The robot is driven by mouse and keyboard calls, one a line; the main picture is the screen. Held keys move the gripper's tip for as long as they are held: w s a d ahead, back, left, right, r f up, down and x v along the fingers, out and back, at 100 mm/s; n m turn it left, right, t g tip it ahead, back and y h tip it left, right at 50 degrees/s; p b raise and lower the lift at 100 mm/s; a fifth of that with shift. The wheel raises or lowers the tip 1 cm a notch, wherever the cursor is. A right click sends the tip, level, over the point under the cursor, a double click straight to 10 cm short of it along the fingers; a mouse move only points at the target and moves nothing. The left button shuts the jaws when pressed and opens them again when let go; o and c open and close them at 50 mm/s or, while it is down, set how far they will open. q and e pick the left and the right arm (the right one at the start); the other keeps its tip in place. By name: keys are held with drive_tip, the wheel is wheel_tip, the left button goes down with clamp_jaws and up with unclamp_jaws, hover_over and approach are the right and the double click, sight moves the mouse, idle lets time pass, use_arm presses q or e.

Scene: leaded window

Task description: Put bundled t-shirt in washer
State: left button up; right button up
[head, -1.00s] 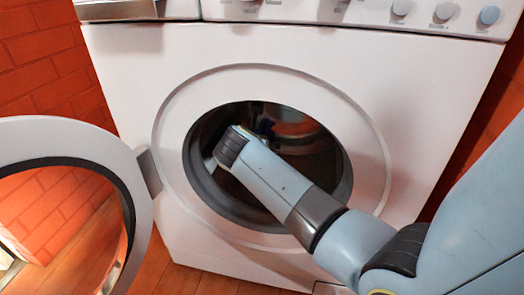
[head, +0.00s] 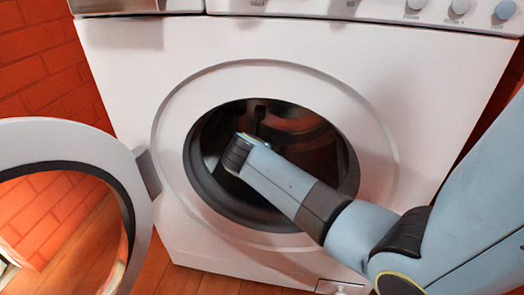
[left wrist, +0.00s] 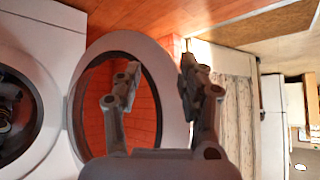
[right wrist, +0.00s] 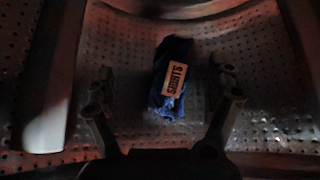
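In the head view my right arm reaches through the round opening of the white washer (head: 420,110), and the bundle cannot be made out there. My left gripper (left wrist: 159,72) is open and empty outside, before the washer door.
The round washer door (head: 140,190) stands wide open at the left, also seen in the left wrist view (left wrist: 172,110). A brick wall (head: 35,75) is at the left.

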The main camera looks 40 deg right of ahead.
drive_tip(key=v, duration=0.7)
drive_tip(key=shift+s+a, duration=0.15)
drive_tip(key=shift+r, duration=0.15)
idle(0.4)
